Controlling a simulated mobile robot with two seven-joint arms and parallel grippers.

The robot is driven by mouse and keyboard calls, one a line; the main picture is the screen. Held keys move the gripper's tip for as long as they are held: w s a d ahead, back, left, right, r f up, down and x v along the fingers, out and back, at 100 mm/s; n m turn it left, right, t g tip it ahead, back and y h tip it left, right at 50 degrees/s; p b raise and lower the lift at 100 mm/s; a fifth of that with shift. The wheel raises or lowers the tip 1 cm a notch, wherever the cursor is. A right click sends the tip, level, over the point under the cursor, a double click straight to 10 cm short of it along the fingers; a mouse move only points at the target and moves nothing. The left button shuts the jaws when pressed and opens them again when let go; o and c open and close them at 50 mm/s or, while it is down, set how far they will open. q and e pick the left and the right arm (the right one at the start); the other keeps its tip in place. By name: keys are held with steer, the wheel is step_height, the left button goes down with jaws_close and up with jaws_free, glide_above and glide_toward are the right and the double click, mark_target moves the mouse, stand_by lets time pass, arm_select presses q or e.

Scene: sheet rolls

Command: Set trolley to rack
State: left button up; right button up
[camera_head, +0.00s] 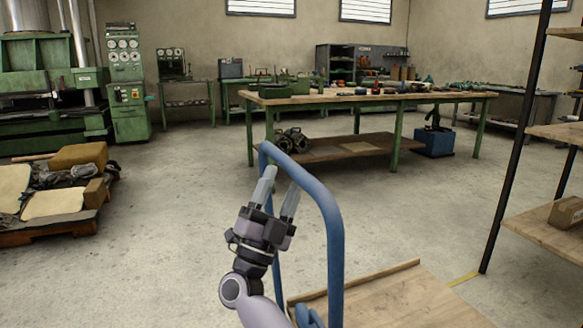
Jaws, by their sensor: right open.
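The trolley shows at the bottom centre. Its blue tubular handle (333,225) stands upright in front of me, and its wooden deck (400,300) lies low behind and to the right of it. My right gripper (283,178) is open, its two pale fingers pointing up and away at the handle's top bar. The fingertips overlap the bar's lower edge in the picture; I cannot tell if they touch it. The rack (507,150) stands at the right edge, with a dark post and wooden shelves. The trolley's wheels are hidden. My left gripper is out of view.
A cardboard box (567,212) sits on a rack shelf. A yellow floor marking (463,279) lies between deck and rack post. A long green workbench (397,135) stands beyond the trolley. A loaded pallet (50,235) is at left. Grey floor (175,200) between is clear.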

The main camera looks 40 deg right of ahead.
steer(key=x, duration=0.6)
jaws_close()
